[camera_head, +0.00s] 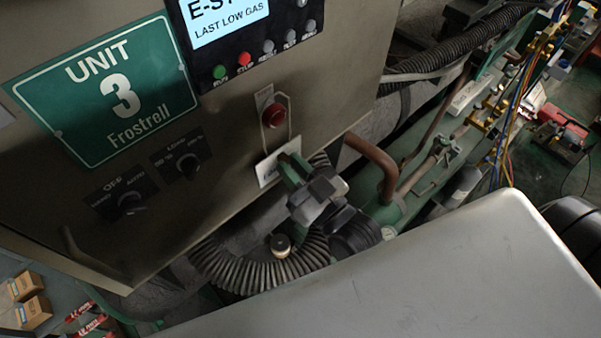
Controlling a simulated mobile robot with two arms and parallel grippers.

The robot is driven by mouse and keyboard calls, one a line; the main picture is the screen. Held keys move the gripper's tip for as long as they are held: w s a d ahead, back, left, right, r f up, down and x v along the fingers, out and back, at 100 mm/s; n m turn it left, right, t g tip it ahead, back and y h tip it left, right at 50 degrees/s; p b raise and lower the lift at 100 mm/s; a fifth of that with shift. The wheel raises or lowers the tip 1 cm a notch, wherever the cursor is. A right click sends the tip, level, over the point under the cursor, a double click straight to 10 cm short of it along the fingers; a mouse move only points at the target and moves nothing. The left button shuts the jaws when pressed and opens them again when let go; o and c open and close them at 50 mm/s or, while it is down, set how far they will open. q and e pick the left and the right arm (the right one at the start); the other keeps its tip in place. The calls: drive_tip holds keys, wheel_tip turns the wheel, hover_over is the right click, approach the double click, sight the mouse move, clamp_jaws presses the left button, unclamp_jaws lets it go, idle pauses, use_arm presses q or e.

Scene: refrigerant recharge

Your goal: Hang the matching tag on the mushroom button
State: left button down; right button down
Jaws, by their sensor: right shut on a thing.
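The red mushroom button (273,115) sticks out of the cabinet front below the small screen, with a pale label plate behind it. A white tag (266,174) with a thin pale cord loop hangs just below the button. The cord runs up beside the button; I cannot tell whether it is over the button's head or only in front of it. My right gripper (291,168), with green fingers, is shut on the tag at its right side. The tag's print is partly hidden and too small to read. My left gripper is not in view.
The cabinet carries a green "UNIT 3 Frostrell" sign (107,90), a lit screen (226,17), small coloured buttons and two rotary knobs (131,203). A ribbed hose (262,272) and pipes lie below and right. A large grey surface (430,285) fills the lower right.

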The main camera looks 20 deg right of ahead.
drive_tip(key=shift+w+a, duration=0.2)
drive_tip(key=shift+w, duration=0.45)
drive_tip(key=shift+w+a+f+b, duration=0.1)
drive_tip(key=shift+w+f+b, duration=0.1)
drive_tip(key=shift+b, duration=0.1)
drive_tip(key=shift+f+b, duration=0.7)
drive_tip(key=shift+f, duration=0.4)
drive_tip(key=c, duration=1)
unclamp_jaws()
drive_tip(key=shift+s, duration=0.1)
